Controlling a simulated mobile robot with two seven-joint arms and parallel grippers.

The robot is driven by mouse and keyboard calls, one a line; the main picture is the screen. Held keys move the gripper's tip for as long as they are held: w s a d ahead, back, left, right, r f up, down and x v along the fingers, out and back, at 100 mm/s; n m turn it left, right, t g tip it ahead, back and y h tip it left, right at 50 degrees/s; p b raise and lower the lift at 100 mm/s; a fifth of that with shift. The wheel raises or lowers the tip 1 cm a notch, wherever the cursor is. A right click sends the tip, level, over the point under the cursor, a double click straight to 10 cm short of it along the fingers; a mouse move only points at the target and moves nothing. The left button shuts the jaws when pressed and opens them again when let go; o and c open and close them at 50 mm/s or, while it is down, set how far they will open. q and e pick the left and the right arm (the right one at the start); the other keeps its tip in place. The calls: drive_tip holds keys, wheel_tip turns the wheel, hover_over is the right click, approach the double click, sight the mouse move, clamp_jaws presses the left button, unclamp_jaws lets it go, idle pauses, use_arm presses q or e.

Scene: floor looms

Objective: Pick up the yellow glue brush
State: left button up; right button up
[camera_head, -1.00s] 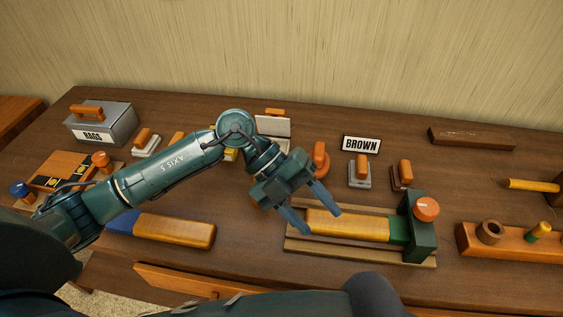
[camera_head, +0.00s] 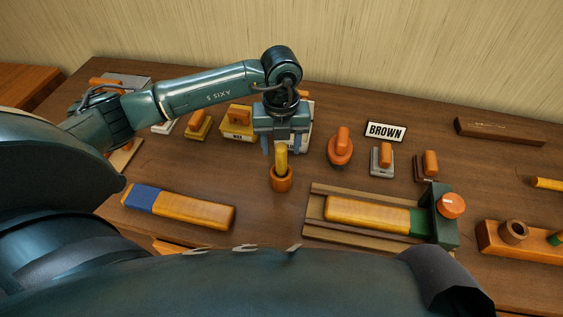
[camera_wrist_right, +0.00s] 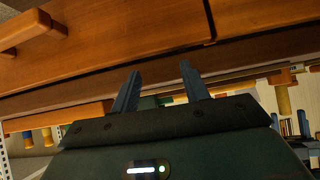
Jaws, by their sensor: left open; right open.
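The yellow glue brush (camera_head: 281,158) stands upright in a small orange-brown cup (camera_head: 281,183) near the middle of the bench; only its yellow upper part shows. My left gripper (camera_head: 282,147) is open and points down, its two blue-grey fingers on either side of the brush's top in the head view. I cannot tell if they touch it or how far down they reach. My right gripper (camera_wrist_right: 160,90) shows in the right wrist view, open and empty, in front of the wooden drawer fronts.
In front lie a blue-and-yellow block (camera_head: 190,209) and a wooden clamp frame (camera_head: 318,230) holding a yellow-and-green block. Orange-handled tools (camera_head: 341,147) and the BROWN sign (camera_head: 385,131) stand behind. A wooden rack (camera_head: 510,243) is at the right. Bare bench lies left of the cup.

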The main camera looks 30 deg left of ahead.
sight(281, 156)
use_arm(q)
drive_tip(key=shift+f, duration=0.5)
drive_tip(key=f, duration=0.1)
drive_tip(key=f+b, duration=0.2)
drive_tip(key=f, duration=0.1)
drive_tip(key=shift+w+a+f, duration=0.1)
drive_tip(key=shift+w+a, duration=0.05)
drive_tip(key=shift+w, duration=0.2)
drive_tip(key=shift+f+b, duration=0.25)
drive_tip(key=shift+b, duration=0.05)
drive_tip(key=shift+r, duration=0.1)
drive_tip(key=c, duration=1.1)
use_arm(e)
drive_tip(key=shift+a+f, duration=0.3)
drive_tip(key=shift+f, duration=0.05)
drive_tip(key=shift+w, duration=0.1)
